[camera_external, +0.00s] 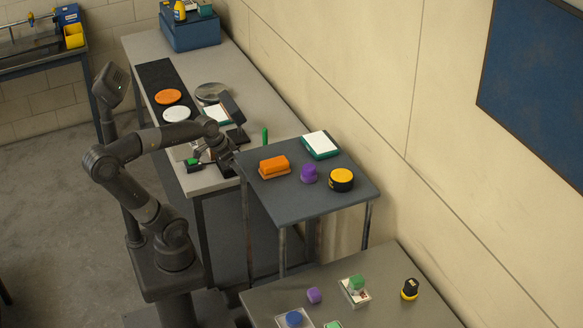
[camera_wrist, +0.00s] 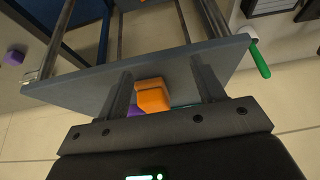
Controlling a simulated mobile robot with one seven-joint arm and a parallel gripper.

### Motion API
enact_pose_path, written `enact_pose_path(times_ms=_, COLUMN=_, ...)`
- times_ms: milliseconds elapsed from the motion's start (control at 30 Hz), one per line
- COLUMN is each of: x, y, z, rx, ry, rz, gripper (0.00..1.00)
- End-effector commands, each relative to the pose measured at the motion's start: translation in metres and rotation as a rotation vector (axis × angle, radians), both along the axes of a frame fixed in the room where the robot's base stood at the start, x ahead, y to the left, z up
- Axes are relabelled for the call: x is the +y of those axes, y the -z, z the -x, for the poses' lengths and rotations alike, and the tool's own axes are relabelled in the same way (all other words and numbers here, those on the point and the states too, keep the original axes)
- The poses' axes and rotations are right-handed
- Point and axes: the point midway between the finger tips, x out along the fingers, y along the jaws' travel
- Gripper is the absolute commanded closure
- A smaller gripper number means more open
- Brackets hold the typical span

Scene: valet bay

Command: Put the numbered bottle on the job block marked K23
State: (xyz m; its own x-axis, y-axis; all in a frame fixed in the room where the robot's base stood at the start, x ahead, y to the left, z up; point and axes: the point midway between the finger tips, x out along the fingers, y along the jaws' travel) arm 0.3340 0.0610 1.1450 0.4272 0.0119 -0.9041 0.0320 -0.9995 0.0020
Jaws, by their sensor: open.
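My gripper (camera_external: 226,152) is by the left edge of the small dark table. In the wrist view its two fingers (camera_wrist: 164,90) are apart. An orange block-like object (camera_wrist: 152,95) shows between them, farther off on the tabletop, with no contact visible. No number or K23 mark is legible. On the near table a green-topped item (camera_external: 357,283) sits on a white block (camera_external: 355,294), and a blue round item (camera_external: 293,318) sits on another pale block. A purple item (camera_external: 309,173) stands on the small dark table. I cannot tell which is the numbered bottle.
The small dark table (camera_external: 290,205) also holds the orange object (camera_external: 274,167), a yellow-topped black round item (camera_external: 341,180) and a white-and-green pad (camera_external: 320,145). The long bench (camera_external: 215,70) carries discs and a blue box (camera_external: 190,30). A green upright (camera_external: 265,137) stands near its end.

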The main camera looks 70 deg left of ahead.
Motion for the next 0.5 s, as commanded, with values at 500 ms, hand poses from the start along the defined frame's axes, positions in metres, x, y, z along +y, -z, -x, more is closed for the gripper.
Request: enact_pose_path(times_ms=500, x=-0.062, y=0.025, z=0.045, rx=-0.05, ry=0.033, rz=-0.003, gripper=0.38)
